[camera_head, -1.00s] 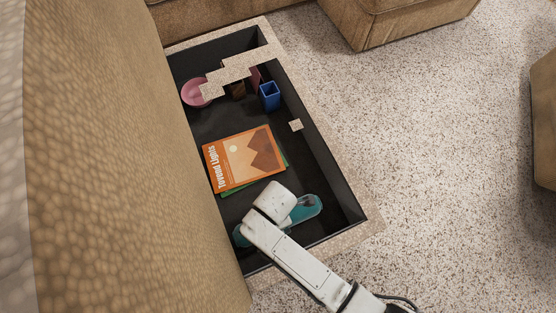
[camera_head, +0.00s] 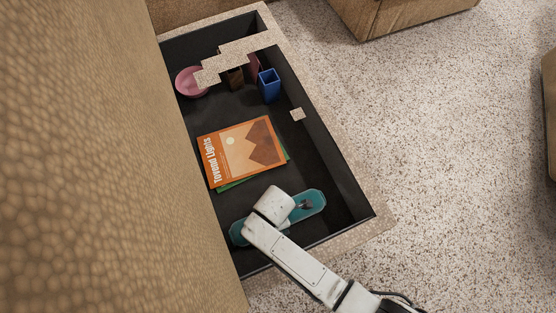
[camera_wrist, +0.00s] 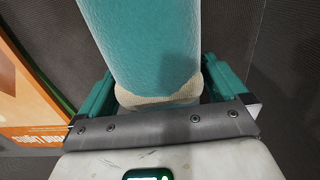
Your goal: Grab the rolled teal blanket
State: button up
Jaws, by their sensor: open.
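The rolled teal blanket (camera_head: 310,203) lies in the dark-lined box, near its front end. Its middle is hidden behind my arm in the head view. In the wrist view the blanket (camera_wrist: 145,45) runs up from between my fingers, with a beige band (camera_wrist: 160,98) around it. My gripper (camera_wrist: 160,72) is open, with one green finger on each side of the roll. I cannot tell whether either finger touches it. In the head view my fingers are hidden beneath the arm.
An orange book (camera_head: 242,150) lies on a green one (camera_head: 236,182) beside the blanket. A blue cup (camera_head: 269,86) and pink bowl (camera_head: 191,82) stand farther back. The box's speckled rim (camera_head: 345,238) and dark walls surround the blanket; a tan upholstered surface (camera_head: 95,160) rises at left.

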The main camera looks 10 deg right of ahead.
jog(key=shift+r, duration=0.1)
jog(key=shift+c, duration=0.3)
jog(key=c, duration=1)
